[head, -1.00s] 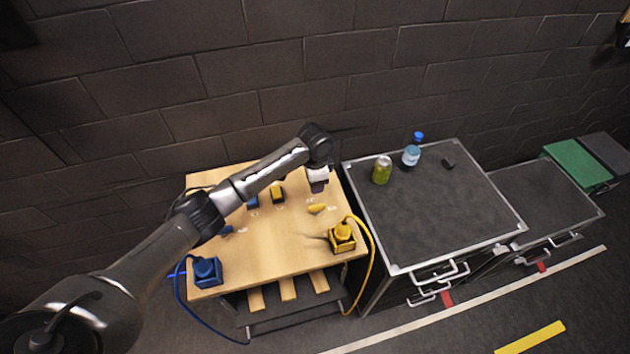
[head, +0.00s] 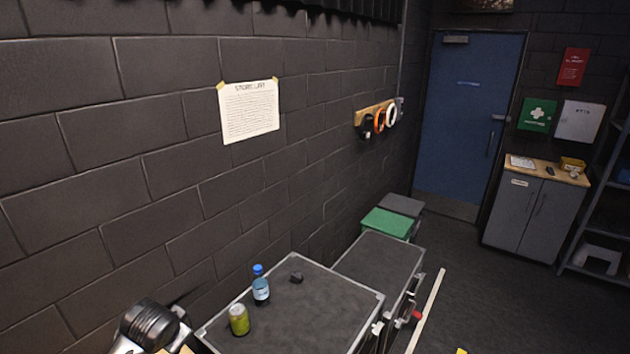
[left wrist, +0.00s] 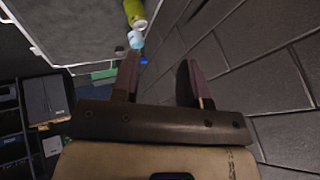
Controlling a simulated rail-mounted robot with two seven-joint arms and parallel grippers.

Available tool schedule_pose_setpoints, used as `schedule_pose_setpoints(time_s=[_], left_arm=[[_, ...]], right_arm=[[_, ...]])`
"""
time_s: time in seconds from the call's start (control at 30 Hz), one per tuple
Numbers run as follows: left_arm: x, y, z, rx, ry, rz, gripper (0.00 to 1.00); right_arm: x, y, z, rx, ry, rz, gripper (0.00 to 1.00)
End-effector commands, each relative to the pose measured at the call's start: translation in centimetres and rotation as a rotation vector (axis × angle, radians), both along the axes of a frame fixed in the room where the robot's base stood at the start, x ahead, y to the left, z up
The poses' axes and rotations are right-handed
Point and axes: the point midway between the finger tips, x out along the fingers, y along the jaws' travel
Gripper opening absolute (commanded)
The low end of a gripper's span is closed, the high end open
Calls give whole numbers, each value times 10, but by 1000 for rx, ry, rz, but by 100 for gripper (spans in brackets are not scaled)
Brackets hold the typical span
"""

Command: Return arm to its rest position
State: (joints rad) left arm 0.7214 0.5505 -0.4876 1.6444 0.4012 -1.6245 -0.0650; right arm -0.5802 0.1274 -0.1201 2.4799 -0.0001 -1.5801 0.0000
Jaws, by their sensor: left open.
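My left gripper (left wrist: 160,82) shows in the left wrist view with its two dark fingers apart and nothing between them. In the head view only part of my left arm (head: 150,325) shows, a dark and silver joint at the bottom left corner, beside the case with the can and bottle. The fingertips cannot be made out there. The wooden table with the blue and yellow buttons is almost wholly out of the head view. My right arm is not in view.
A green can (head: 239,320) and a blue-capped bottle (head: 261,288) stand on a black case (head: 325,310), near a small dark object (head: 296,277). A brick wall (head: 150,150) runs along the left. A blue door (head: 468,120) and a grey cabinet (head: 532,215) are farther back.

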Motion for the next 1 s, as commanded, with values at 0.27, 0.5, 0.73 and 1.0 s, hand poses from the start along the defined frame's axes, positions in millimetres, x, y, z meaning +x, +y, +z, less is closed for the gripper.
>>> schedule_pose_setpoints(time_s=[0.27,0.5,0.73,1.0], left_arm=[[-70,-73,67,-91,-360,-36,40],[-172,-90,46,-210,-373,29,40],[-267,-94,-7,-304,-183,126,40],[-362,-102,-69,-334,91,212,40]], right_arm=[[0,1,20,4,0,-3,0],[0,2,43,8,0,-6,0],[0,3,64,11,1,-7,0],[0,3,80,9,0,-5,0]])
